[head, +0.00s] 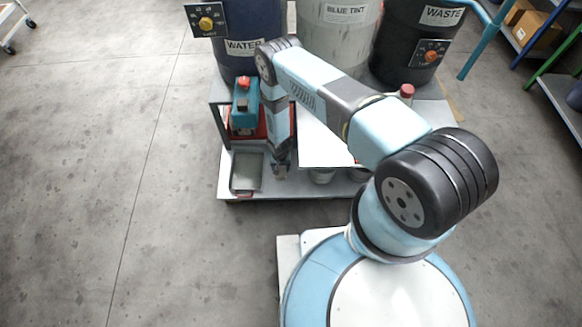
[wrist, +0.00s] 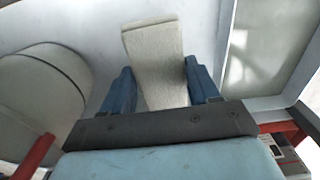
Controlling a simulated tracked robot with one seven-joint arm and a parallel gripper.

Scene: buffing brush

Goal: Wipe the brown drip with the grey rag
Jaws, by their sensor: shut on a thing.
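My gripper (head: 280,170) points down over the front of the low cart's lower deck, just right of the grey tray. In the wrist view my gripper (wrist: 160,82) has its two blue fingers on either side of a pale grey rag (wrist: 153,42). The rag is a flat strip that sticks out past the fingertips over a pale surface. I cannot make out the rag in the head view. No brown drip can be made out in either view; my arm and gripper hide part of the cart.
The cart (head: 290,188) carries a grey tray (head: 246,172) and a teal container with a red cap (head: 241,105). A white panel (head: 325,148) lies to the right, with pots under its edge. Labelled drums (head: 340,40) stand behind. Floor to the left is clear.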

